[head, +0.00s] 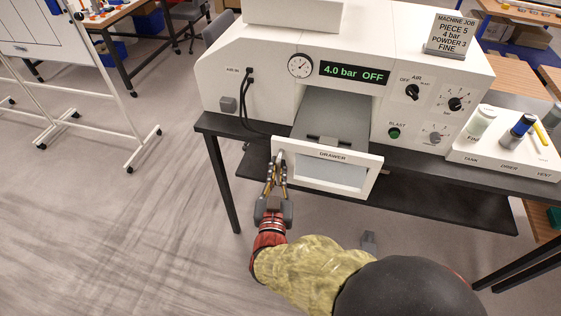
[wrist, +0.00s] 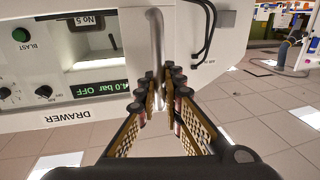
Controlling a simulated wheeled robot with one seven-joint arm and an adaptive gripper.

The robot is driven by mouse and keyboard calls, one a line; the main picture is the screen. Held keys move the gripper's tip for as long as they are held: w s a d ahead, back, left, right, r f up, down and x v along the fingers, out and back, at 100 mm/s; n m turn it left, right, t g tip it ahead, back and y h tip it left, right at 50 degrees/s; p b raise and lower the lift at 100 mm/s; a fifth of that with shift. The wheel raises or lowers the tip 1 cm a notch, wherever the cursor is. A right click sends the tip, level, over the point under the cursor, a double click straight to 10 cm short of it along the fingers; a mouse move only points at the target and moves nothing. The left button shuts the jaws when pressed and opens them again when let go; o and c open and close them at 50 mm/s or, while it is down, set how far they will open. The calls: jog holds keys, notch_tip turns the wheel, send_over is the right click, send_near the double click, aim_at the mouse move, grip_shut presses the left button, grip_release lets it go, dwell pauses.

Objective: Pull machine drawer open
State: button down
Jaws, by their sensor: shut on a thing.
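The white machine (head: 420,80) stands on a black table, with its display reading "4.0 bar OFF". Its drawer (head: 362,162), with a white front labelled DRAWER and a grey window, sticks out toward me. A grey tray surface (head: 330,118) shows behind the front. My gripper (head: 275,178) is at the left end of the drawer front. In the wrist view its fingers (wrist: 160,92) are shut on the metal handle (wrist: 156,45), an upright bar in that picture. The handle is mostly hidden in the head view.
A sign (head: 452,34) reading "PIECE 5, 4 bar, POWDER 3, FINE" stands on the machine. A white holder (head: 470,155) with several containers sits at the right. A whiteboard stand (head: 100,80) is at the left. The floor (head: 120,230) at the left front is clear.

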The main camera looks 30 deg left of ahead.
jog(key=shift+s, duration=0.1)
jog(key=c, duration=2)
grip_release()
jog(key=shift+o, duration=0.4)
jog(key=v, duration=1.2)
